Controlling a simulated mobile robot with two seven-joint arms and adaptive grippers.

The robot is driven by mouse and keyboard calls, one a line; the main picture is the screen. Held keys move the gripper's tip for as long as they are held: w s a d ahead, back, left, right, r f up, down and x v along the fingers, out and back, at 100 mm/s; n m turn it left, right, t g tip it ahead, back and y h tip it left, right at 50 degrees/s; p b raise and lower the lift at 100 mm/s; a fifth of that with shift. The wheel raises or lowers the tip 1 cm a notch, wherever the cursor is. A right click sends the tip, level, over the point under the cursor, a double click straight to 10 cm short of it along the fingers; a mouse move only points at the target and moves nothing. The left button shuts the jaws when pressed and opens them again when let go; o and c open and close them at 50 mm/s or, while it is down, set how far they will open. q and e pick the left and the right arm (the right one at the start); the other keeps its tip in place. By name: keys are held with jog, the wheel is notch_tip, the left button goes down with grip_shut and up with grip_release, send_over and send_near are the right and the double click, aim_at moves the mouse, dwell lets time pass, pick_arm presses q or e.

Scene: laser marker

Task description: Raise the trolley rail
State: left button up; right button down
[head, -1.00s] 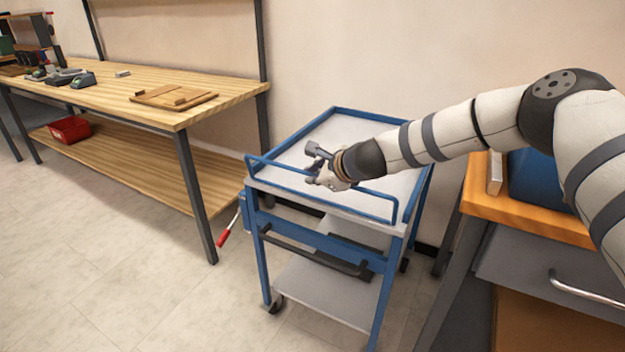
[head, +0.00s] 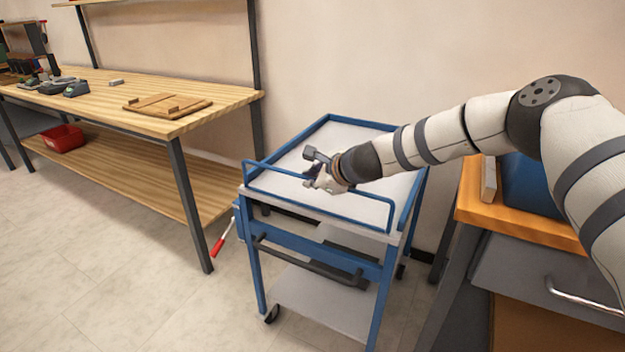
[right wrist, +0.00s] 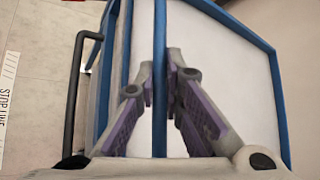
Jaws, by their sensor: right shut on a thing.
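The trolley (head: 318,217) is blue-framed with a pale top, in the middle of the head view. Its blue rail (head: 362,193) runs along the near side and stands above the top's near edge. My right gripper (head: 314,181) is shut on the rail near its middle, hiding a short stretch of it. In the right wrist view the rail (right wrist: 160,110) runs as a blue bar between the two fingers (right wrist: 160,70). My left gripper is in neither view now.
A red-gripped lever (head: 218,245) hangs at the trolley's left side. A dark handle bar (head: 310,264) crosses its near side. A wooden workbench (head: 110,97) stands left; an orange-topped cabinet (head: 520,220) stands close on the right. The floor in front left is clear.

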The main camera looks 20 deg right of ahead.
jog(key=c, duration=1.7)
grip_release()
jog(key=v, duration=1.2)
jog(key=shift+d, duration=0.1)
